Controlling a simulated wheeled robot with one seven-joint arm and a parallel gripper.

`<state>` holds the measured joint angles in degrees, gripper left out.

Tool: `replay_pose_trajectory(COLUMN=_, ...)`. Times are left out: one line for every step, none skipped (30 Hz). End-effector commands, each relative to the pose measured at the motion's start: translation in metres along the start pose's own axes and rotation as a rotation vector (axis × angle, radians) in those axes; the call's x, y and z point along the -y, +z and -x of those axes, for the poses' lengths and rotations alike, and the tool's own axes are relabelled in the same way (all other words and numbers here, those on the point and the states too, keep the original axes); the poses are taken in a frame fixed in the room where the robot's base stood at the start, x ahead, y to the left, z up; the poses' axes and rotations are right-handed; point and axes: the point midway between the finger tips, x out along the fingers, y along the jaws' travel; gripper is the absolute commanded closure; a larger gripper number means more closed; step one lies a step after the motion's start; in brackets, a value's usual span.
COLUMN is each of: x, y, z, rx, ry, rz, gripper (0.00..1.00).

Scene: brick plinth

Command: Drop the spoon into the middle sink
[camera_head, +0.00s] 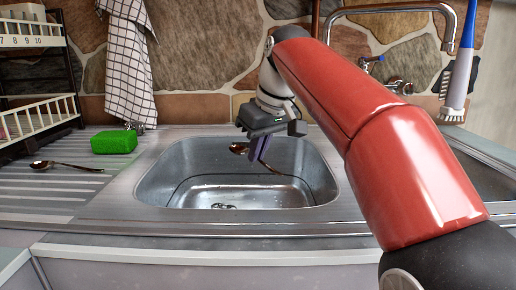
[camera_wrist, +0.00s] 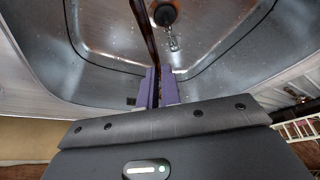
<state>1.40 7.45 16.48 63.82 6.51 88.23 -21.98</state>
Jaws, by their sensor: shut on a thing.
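My gripper (camera_head: 258,152) hangs over the middle sink (camera_head: 185,165), a steel basin, towards its back. It is shut on a dark metal spoon (camera_head: 238,148), whose bowl sticks out left and whose thin handle slopes down to the right. In the wrist view the purple fingers of my gripper (camera_wrist: 157,88) pinch the spoon (camera_wrist: 144,28), seen as a dark strip running up to the top edge. The middle sink (camera_wrist: 95,45) fills the view below. The spoon seems apart from the sink floor; its exact height I cannot tell.
A second spoon (camera_head: 42,165) lies on the ribbed drainboard (camera_head: 50,187), left of a green sponge (camera_head: 114,142). A dish rack (camera_head: 38,122) stands far left. The drain (camera_wrist: 165,13) shows in the wrist view.

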Motion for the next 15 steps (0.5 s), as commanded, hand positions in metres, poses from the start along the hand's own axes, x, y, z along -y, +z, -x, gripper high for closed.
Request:
replay_pose_trajectory(x=0.0, y=-0.0002, z=0.0003, rx=0.0, ry=0.0, rz=0.0, gripper=1.0)
replay_pose_trajectory(x=0.0, y=-0.0002, z=0.0003, rx=0.0, ry=0.0, rz=0.0, gripper=0.92)
replay_pose_trajectory(x=0.0, y=-0.0002, z=0.0003, rx=0.0, ry=0.0, rz=0.0, gripper=0.87)
replay_pose_trajectory(x=0.0, y=-0.0002, z=0.0003, rx=0.0, ry=0.0, rz=0.0, gripper=0.83)
replay_pose_trajectory(x=0.0, y=-0.0002, z=0.0003, rx=0.0, ry=0.0, rz=0.0, gripper=0.79)
replay_pose_trajectory(x=0.0, y=-0.0002, z=0.0003, rx=0.0, ry=0.0, rz=0.0, gripper=0.74)
replay_pose_trajectory(x=0.0, y=-0.0002, z=0.0003, rx=0.0, ry=0.0, rz=0.0, gripper=0.7)
replay_pose_trajectory(x=0.0001, y=-0.0002, z=0.0003, rx=0.0, ry=0.0, rz=0.0, gripper=0.69)
replay_pose_trajectory(x=0.0001, y=-0.0002, z=0.0003, rx=0.0, ry=0.0, rz=0.0, gripper=0.69)
replay_pose_trajectory(x=0.0001, y=-0.0002, z=0.0003, rx=0.0, ry=0.0, rz=0.0, gripper=0.69)
replay_pose_trajectory(x=0.0, y=-0.0001, z=0.0003, rx=0.0, ry=0.0, rz=0.0, gripper=0.69)
replay_pose_trajectory(x=0.0001, y=-0.0001, z=0.0002, rx=0.0, ry=0.0, rz=0.0, gripper=0.69)
replay_pose_trajectory(x=0.0001, y=-0.0001, z=0.0002, rx=0.0, ry=0.0, rz=0.0, gripper=0.69)
replay_pose_trajectory(x=0.0, y=-0.0001, z=0.0002, rx=0.0, ry=0.0, rz=0.0, gripper=0.69)
replay_pose_trajectory(x=0.0, y=-0.0002, z=0.001, rx=0.0, ry=0.0, rz=0.0, gripper=0.69)
